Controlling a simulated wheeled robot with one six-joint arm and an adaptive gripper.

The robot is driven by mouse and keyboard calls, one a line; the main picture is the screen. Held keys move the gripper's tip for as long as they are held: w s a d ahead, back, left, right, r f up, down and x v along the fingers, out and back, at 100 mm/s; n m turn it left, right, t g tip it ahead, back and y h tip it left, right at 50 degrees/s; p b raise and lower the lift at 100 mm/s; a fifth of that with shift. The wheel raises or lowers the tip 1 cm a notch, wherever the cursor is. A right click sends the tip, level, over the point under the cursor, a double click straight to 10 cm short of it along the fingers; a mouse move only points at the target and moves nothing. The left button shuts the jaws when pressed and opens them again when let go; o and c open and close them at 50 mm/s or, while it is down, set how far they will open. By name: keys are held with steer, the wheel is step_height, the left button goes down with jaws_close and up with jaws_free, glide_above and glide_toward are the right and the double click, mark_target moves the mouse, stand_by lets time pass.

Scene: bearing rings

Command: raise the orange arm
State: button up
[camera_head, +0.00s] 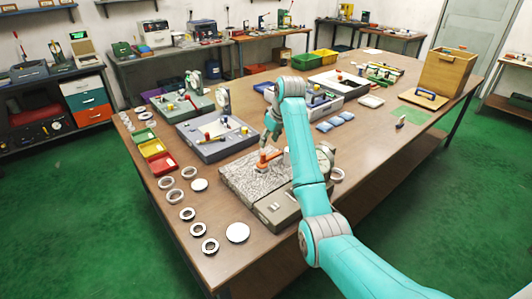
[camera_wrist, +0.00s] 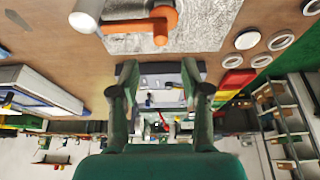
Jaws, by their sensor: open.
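The orange arm (camera_head: 268,161) lies low on the speckled plate of a grey device (camera_head: 285,205) on the table. In the wrist view the orange arm (camera_wrist: 135,26) shows at the top, with a thicker orange end and a pale cylinder (camera_wrist: 86,14) beside it. My gripper (camera_head: 271,135) is just above and behind the orange arm in the head view, apart from it as far as I can tell. In the wrist view my gripper (camera_wrist: 160,72) has its two fingers spread, with nothing between them. My own arm hides part of the device's right side.
Several bearing rings (camera_head: 187,214) and pale discs lie left of the device. Red and yellow trays (camera_head: 161,166) stand behind the rings. A wooden box (camera_head: 450,72) stands far right.

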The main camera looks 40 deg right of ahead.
mark_target(263, 153)
steer(key=x, duration=0.9)
steer(key=shift+w+f, duration=0.1)
jaws_close()
